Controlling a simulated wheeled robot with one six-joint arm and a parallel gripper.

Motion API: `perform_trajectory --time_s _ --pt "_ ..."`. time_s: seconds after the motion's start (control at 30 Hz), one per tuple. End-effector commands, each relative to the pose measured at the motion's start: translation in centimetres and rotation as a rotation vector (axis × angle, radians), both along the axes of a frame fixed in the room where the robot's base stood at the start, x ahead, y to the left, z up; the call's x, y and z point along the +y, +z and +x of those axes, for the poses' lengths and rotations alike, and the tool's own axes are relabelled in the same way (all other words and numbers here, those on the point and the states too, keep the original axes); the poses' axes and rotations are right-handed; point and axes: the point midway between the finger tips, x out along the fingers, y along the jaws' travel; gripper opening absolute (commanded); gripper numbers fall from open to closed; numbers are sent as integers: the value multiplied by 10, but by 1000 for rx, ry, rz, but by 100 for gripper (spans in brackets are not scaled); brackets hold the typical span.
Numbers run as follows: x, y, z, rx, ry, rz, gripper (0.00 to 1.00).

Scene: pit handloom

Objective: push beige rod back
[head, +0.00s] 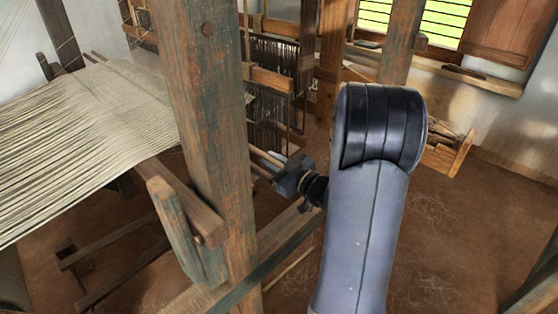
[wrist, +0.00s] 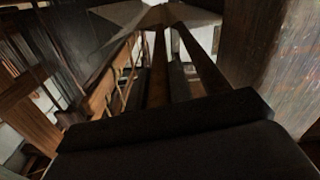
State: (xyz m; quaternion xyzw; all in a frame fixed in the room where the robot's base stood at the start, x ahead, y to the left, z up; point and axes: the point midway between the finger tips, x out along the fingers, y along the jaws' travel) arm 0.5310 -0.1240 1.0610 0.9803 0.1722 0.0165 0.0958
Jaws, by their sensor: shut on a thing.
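The beige rod (head: 266,156) shows in the head view as a short pale length just behind the dark wooden post, at the tip of my gripper (head: 279,172). A second pale length (head: 261,171) lies just below it, partly hidden by the post. My gripper reaches in from the right and is shut on the rod. My arm and the gripper body hide the rod's near part. In the wrist view, two dark, shaded bars (wrist: 157,60) run away from the camera above the dark gripper body; I cannot tell which is the rod.
A thick wooden post (head: 207,120) stands close left of my gripper. Pale warp threads (head: 80,130) stretch across the loom at left. Dark heddles (head: 275,60) hang behind. A wooden box (head: 450,152) stands at right. Brown floor (head: 440,230) is open at lower right.

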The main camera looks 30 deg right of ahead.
Motion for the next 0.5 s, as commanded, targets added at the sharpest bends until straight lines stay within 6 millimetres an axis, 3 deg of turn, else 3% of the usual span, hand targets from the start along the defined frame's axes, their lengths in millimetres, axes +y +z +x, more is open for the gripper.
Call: perform_trajectory --time_s 0.3,0.33,0.5 --pt "7 0 -3 0 3 0 0" --pt "7 0 -3 0 4 0 21" --pt "7 0 -3 0 3 0 35"
